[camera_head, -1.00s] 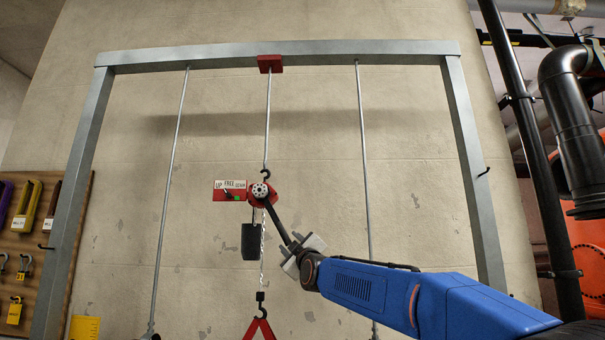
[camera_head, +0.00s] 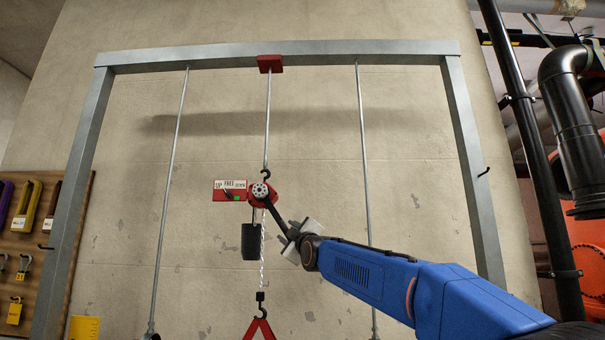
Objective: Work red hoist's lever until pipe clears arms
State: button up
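The red hoist (camera_head: 262,194) hangs by a hook from a rod under the frame's top beam. Its dark lever (camera_head: 280,222) slants down to the right. My gripper (camera_head: 295,240) is at the lever's lower end, with its fingers on either side of it, and appears shut on it. A red plate (camera_head: 229,190) beside the hoist reads UP, FREE and a third word too small to read clearly. A chain (camera_head: 262,255) runs down to a lower hook that holds a red triangular piece (camera_head: 259,329), cut off by the bottom edge. The pipe and its supporting arms are out of view.
A grey steel frame (camera_head: 280,53) spans the wall, with two thin rods (camera_head: 170,190) (camera_head: 364,170) hanging from it. A black canister (camera_head: 251,241) hangs beside the chain. A tool board (camera_head: 35,230) is at left; dark pipes (camera_head: 575,130) stand at right.

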jog(key=shift+d+f+m+t, duration=0.2)
jog(key=shift+f+m, duration=0.25)
jog(key=shift+f, duration=0.45)
jog(key=shift+d+f+m+t, duration=0.2)
jog(key=shift+f+m, duration=0.25)
jog(key=shift+f, duration=0.45)
jog(key=shift+f, duration=0.1)
jog(key=shift+a+f+m+t+h, duration=0.15)
jog(key=shift+f+m+h, duration=0.3)
jog(key=shift+f, duration=0.5)
jog(key=shift+d+f+m+t+h, duration=0.1)
jog(key=shift+f+m+t+h, duration=0.15)
jog(key=shift+f+m, duration=0.5)
jog(key=shift+f, duration=0.25)
jog(key=shift+a+f+m+t+h, duration=0.15)
jog(key=shift+a+f+m, duration=0.1)
jog(key=shift+f, duration=0.35)
jog(key=shift+a+f+m+t+h, duration=0.2)
jog(key=shift+f+m, duration=0.1)
jog(key=shift+f, duration=0.35)
jog(key=shift+a+f+m+t+h, duration=0.15)
jog(key=shift+f+m, duration=0.1)
jog(key=shift+f, duration=0.35)
